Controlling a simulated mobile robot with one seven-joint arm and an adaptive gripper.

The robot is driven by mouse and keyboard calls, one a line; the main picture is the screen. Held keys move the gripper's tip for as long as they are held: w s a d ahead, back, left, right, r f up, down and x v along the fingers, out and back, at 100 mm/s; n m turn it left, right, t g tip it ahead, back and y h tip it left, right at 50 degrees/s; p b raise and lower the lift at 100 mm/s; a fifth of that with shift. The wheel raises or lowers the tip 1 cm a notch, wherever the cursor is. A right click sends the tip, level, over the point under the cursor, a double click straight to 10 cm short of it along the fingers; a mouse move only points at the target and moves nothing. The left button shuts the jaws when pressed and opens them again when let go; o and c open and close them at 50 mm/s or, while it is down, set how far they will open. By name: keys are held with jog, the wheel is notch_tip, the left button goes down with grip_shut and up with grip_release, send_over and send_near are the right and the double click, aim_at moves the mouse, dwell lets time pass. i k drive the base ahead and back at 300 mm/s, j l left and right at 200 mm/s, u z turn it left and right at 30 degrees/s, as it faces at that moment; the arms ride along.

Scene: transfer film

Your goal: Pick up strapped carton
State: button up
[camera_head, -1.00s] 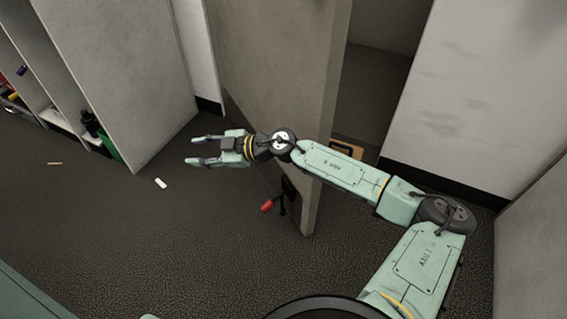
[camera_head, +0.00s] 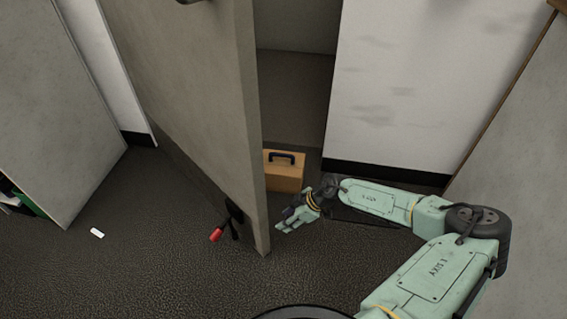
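A tan carton (camera_head: 284,176) with a dark strap or handle on top stands on the floor in the doorway, just past the edge of the open door. The door hides its left part. My gripper (camera_head: 285,222) is in front of the carton and a little below it in the picture, apart from it and near the door's free edge. The fingers look slightly apart and hold nothing that I can see, but they are small and seen at an angle.
The grey door (camera_head: 195,110) stands open to the left of my gripper, with a red-tipped part (camera_head: 216,235) low on it. A white wall (camera_head: 400,90) is to the right of the doorway. A small white object (camera_head: 97,233) lies on the open floor at left.

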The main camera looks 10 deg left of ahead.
aim_at(285, 171)
jog(key=i+j, duration=0.1)
jog(key=i, duration=0.5)
jog(key=i+j, duration=0.1)
jog(key=i, duration=0.5)
